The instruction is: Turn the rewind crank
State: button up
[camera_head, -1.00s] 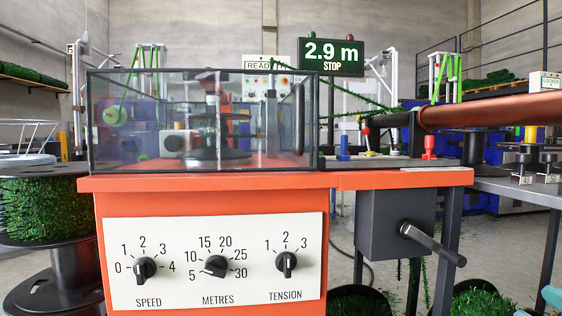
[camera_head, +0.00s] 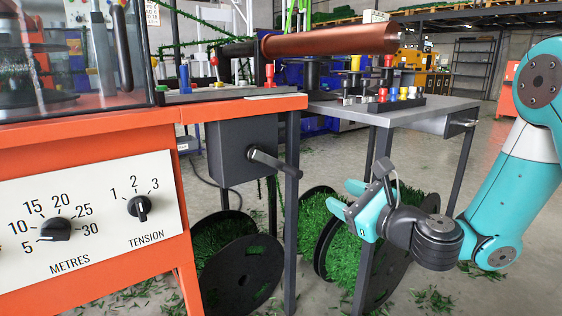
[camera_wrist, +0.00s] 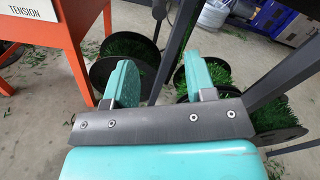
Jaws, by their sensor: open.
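The rewind crank (camera_head: 277,165) is a grey handle on the front of a dark grey box (camera_head: 238,150) under the machine's orange top. Its bar slopes down to the right. My gripper (camera_head: 340,196) is open and empty in the head view, low and to the right of the crank and apart from it. In the wrist view, the two teal fingers of my gripper (camera_wrist: 158,82) stand apart with nothing between them. The crank does not show clearly in the wrist view.
Spools of green tinsel wire (camera_head: 235,270) stand on the floor below the box, and another spool (camera_head: 345,245) is behind my gripper. A grey side table (camera_head: 440,115) holds small coloured parts, with dark legs near my arm. The control panel (camera_head: 90,220) is at left.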

aim_at(294, 172)
jog(key=p+x, duration=0.4)
jog(key=x, duration=1.2)
grip_shut()
